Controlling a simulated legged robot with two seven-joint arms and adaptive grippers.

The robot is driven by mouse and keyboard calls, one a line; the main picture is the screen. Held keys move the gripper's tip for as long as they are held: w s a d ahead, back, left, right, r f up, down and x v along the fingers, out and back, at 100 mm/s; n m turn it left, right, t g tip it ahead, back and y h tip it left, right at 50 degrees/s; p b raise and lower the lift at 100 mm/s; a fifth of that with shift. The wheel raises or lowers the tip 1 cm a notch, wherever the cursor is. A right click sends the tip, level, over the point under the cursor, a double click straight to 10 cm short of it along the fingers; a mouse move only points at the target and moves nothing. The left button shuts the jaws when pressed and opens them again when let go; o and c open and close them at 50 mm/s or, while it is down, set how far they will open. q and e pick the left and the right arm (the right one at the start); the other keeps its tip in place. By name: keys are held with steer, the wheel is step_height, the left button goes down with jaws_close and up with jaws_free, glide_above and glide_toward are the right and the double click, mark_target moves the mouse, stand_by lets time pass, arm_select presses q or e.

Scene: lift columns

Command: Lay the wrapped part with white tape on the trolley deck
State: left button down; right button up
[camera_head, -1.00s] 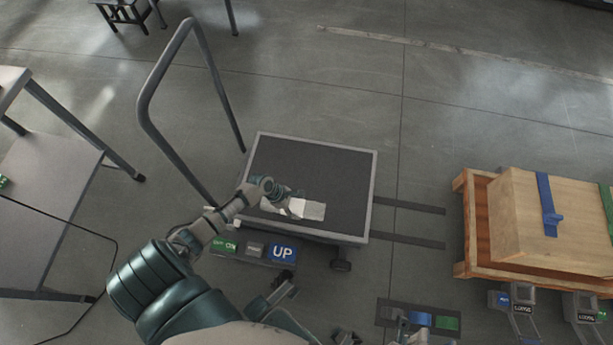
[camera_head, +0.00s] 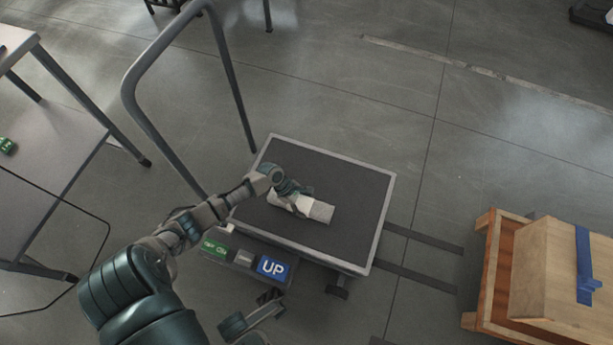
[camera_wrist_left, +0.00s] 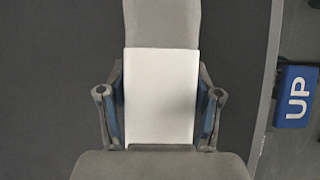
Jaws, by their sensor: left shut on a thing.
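The wrapped part (camera_head: 319,211) is a pale grey bar with a band of white tape around its middle. It is over the dark trolley deck (camera_head: 345,185), near the deck's front left. My left gripper (camera_head: 297,200) is shut on it across the taped stretch. In the left wrist view the white tape (camera_wrist_left: 161,95) fills the space between the two fingers (camera_wrist_left: 160,100), and grey wrapping extends beyond it. The part appears to lie flat along the deck; I cannot tell whether it touches the surface.
The trolley's tall grey handle (camera_head: 133,92) rises at the left. A blue UP button (camera_head: 273,268) sits on the panel at the trolley's front. A wooden crate (camera_head: 550,275) stands at the right, and a grey table (camera_head: 50,150) at the left. Most of the deck is bare.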

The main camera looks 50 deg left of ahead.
arm_select(q)
steer(key=shift+c, duration=1.1)
jaws_free()
